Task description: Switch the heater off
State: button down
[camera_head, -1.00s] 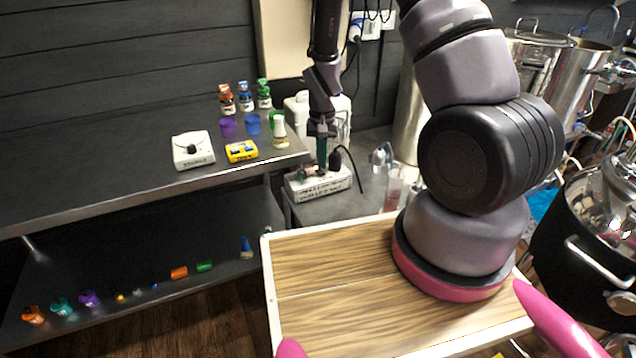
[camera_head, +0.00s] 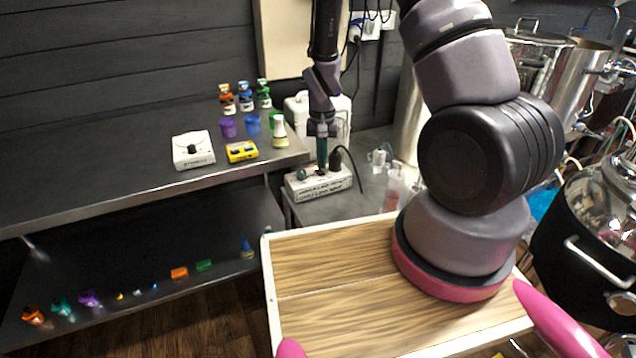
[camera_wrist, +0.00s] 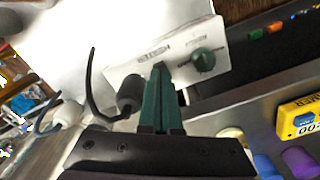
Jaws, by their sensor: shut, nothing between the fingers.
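A white control box (camera_head: 318,188) stands on the low grey bench. In the wrist view the box (camera_wrist: 222,42) shows two small labels, one seemingly reading heater, and a green knob (camera_wrist: 203,60). The knob also shows in the head view (camera_head: 302,174). A black plug (camera_wrist: 130,90) with a dark cable rises from the box. My gripper (camera_wrist: 160,68) is shut and empty, its green fingers pointing down at the box below the heater label. In the head view my gripper (camera_head: 322,168) reaches the box top between knob and plug. The fingertips hide any switch there; contact is unclear.
A white device (camera_head: 193,150), a yellow timer (camera_head: 241,151) and several small bottles stand on the dark shelf at left. A white jug (camera_head: 298,108) is behind my gripper. Clear vessels (camera_head: 396,185) stand right of the box. A wooden tray (camera_head: 330,315) is in front.

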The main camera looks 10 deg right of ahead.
jog(key=shift+f, duration=0.95)
dwell(0.8)
jog(key=shift+r, duration=3.5)
jog(key=shift+r, duration=0.1)
jog(key=s+d+r+t+y, duration=0.1)
jog(key=s+r+t, duration=0.1)
jog(key=r, duration=0.9)
jog(key=s+d+r+t+y, duration=0.1)
jog(key=s+d+r, duration=0.1)
jog(key=r, duration=1)
jog(key=s+d+r+t, duration=0.2)
jog(key=s+r+t, duration=0.2)
jog(key=s+r, duration=0.9)
jog(key=shift+s+d, duration=0.4)
jog(key=shift+s, duration=0.65)
